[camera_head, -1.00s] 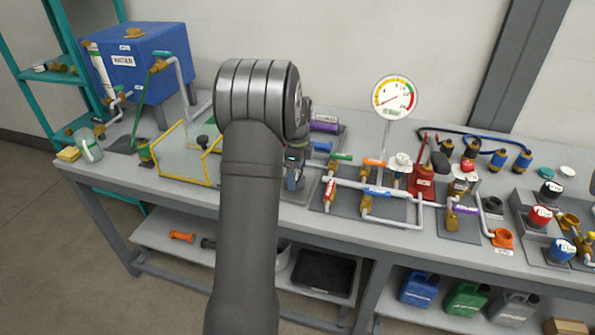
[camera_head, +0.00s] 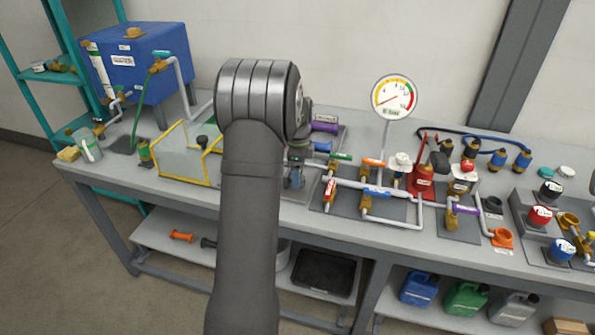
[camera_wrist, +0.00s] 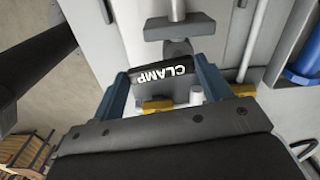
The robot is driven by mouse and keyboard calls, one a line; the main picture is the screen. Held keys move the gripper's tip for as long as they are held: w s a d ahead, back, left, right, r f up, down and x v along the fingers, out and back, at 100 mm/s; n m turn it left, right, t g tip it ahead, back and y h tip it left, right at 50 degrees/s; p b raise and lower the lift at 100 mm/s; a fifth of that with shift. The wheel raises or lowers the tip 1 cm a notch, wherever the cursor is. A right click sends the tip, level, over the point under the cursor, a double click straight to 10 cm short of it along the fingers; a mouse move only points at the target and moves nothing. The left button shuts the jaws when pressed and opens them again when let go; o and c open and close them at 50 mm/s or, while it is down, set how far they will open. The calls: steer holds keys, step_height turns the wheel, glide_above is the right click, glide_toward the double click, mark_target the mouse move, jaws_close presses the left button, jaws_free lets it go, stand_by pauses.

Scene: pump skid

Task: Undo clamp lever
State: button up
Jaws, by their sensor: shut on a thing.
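The clamp lever (camera_wrist: 162,84) shows in the wrist view as a black block with white CLAMP lettering. My gripper (camera_wrist: 163,70) has its two blue-grey fingers on either side of the block, shut on it. A grey T-shaped part (camera_wrist: 180,28) stands just beyond the lever, above it in the picture. In the head view my own arm hides the lever and most of the gripper; only a small blue-grey part shows beside the arm.
In the wrist view a blue cylinder (camera_wrist: 303,62) lies at the right. In the head view, a yellow-edged clear guard (camera_head: 183,152) stands left of my arm. Pipework with coloured valve handles (camera_head: 377,192) and a round gauge (camera_head: 396,97) are to the right.

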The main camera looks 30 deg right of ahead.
steer(key=n, duration=0.4)
steer(key=shift+s+d, duration=0.2)
steer(key=shift+d, duration=0.2)
steer(key=n, duration=0.2)
steer(key=d+n, duration=0.1)
steer(key=n, duration=0.1)
steer(key=shift+n, duration=0.4)
steer(key=n, duration=0.3)
steer(key=shift+d+n, duration=0.3)
steer(key=shift+d, duration=0.05)
steer(key=shift+w+d+n, duration=0.15)
steer(key=shift+d+n, duration=0.05)
steer(key=shift+n, duration=0.75)
steer(key=shift+w+d+n, duration=0.15)
steer(key=shift+n, duration=0.8)
steer(key=o, duration=1)
steer(key=shift+a, duration=0.1)
